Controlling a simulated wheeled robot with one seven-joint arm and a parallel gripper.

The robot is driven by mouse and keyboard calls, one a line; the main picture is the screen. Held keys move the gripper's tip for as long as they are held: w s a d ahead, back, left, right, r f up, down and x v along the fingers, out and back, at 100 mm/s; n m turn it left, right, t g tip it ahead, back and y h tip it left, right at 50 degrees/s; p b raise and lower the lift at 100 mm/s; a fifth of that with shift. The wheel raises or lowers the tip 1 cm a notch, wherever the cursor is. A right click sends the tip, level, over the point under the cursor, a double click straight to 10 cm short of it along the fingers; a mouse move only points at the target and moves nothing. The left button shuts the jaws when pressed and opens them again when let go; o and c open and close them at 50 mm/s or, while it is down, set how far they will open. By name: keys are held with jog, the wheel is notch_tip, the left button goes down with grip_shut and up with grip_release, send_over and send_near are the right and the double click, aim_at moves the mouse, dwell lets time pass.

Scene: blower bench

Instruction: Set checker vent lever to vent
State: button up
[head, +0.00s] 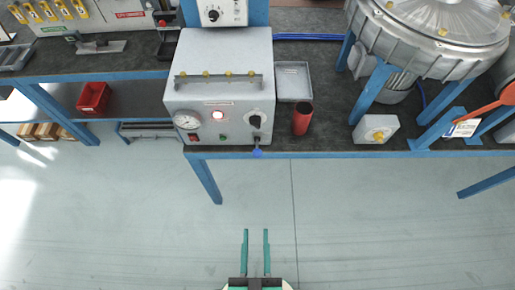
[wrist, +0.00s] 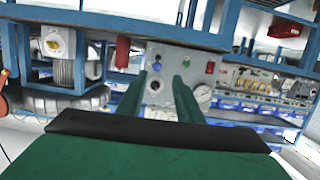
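The checker (head: 222,85) is a light grey box on the bench with a gauge, a lit button and a dark knob. The vent lever (head: 257,153) appears to be the small dark lever with a blue ball end, low on the right of its front, pointing toward me. Its lettering is too small to read. My gripper (head: 256,232) is open and empty, its two green fingers apart, in front of the bench and well short of the lever. In the wrist view the scene is upside down; the checker front (wrist: 182,66) and blue ball (wrist: 157,67) show beyond the fingers.
A red cylinder (head: 302,119) and a grey tray (head: 293,80) stand right of the checker. A white box with a yellow knob (head: 376,129) and a large metal blower (head: 440,30) are farther right. The floor (head: 340,220) before the bench is clear.

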jog(key=w+f+t+h, duration=0.1)
jog(key=w+f, duration=0.1)
jog(key=w, duration=0.8)
jog(key=n+t, duration=0.1)
jog(key=n, duration=0.1)
send_near(257, 148)
jog(key=shift+h, duration=0.3)
jog(key=shift+w+d, duration=0.2)
jog(key=shift+w, duration=1.75)
jog(key=shift+w+d, duration=0.15)
jog(key=shift+w, duration=1.8)
jog(key=shift+w+d, duration=0.2)
jog(key=shift+w, duration=1.8)
grip_shut()
